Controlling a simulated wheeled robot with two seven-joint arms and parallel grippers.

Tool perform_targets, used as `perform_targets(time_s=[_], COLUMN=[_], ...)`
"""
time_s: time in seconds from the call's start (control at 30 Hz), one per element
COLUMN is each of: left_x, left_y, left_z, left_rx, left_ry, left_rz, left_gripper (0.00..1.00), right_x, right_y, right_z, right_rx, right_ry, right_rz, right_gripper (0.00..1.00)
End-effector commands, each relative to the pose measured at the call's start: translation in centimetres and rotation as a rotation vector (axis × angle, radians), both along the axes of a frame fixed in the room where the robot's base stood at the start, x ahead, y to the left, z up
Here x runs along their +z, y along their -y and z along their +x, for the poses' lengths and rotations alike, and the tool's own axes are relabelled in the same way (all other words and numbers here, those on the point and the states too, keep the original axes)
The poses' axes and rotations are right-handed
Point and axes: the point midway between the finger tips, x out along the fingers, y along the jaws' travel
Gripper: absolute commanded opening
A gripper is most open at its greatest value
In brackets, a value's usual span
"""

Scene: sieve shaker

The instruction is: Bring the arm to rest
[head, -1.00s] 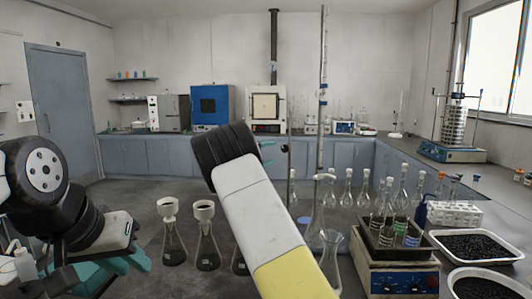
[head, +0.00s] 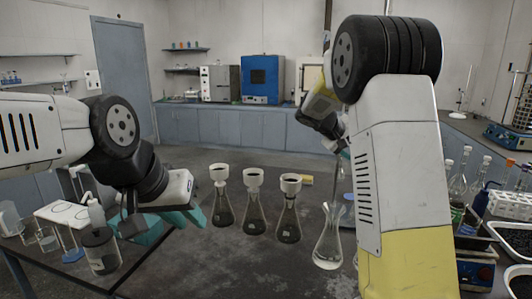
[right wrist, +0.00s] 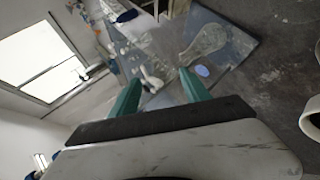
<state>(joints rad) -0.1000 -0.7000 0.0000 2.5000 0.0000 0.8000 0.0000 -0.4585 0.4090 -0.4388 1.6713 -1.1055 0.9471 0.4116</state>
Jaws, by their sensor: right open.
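My right arm rises at the right of the head view, its elbow high and its forearm bent back behind it. The right gripper's hand is partly hidden behind that arm. In the right wrist view my right gripper (right wrist: 158,85) has its two teal fingers apart with nothing between them. My left arm comes in from the left. My left gripper (head: 172,222) hangs low near the left bench, its teal fingers partly covered by the hand, so their gap is unclear.
Several flasks with funnels (head: 254,205) stand in the middle, with a clear flask (head: 328,240) near my right arm. White trays (head: 515,240) are at the right. Open floor lies behind the flasks.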

Motion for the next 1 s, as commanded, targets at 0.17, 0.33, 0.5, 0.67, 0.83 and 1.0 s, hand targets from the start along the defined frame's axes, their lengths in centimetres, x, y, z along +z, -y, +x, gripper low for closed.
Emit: perform_targets(time_s=[0.17,0.33,0.5,0.67,0.83,1.0], left_x=[0.0,0.0,0.0,0.0,0.0,0.0], left_y=[0.0,0.0,0.0,0.0,0.0,0.0], left_z=[0.0,0.0,0.0,0.0,0.0,0.0], left_rx=[0.000,0.000,0.000,0.000,0.000,0.000], left_ry=[0.000,0.000,0.000,0.000,0.000,0.000], left_rz=[0.000,0.000,0.000,0.000,0.000,0.000], left_gripper=[0.27,0.27,0.27,0.27,0.27,0.27], right_x=[-0.6,-0.8,-0.5,-0.3,-0.4,-0.8], right_y=[-0.4,-2.7,-5.7,-9.0,-12.4,-14.7], right_z=[-7.0,-13.3,-19.5,-25.1,-30.5,-33.8], right_rx=[-0.030,-0.028,-0.008,0.021,0.055,0.080], right_ry=[-0.017,-0.017,0.000,0.029,0.069,0.103], right_rz=[0.259,0.481,0.677,0.835,0.971,1.051], right_gripper=[0.55,0.55,0.55,0.55,0.55,0.55])
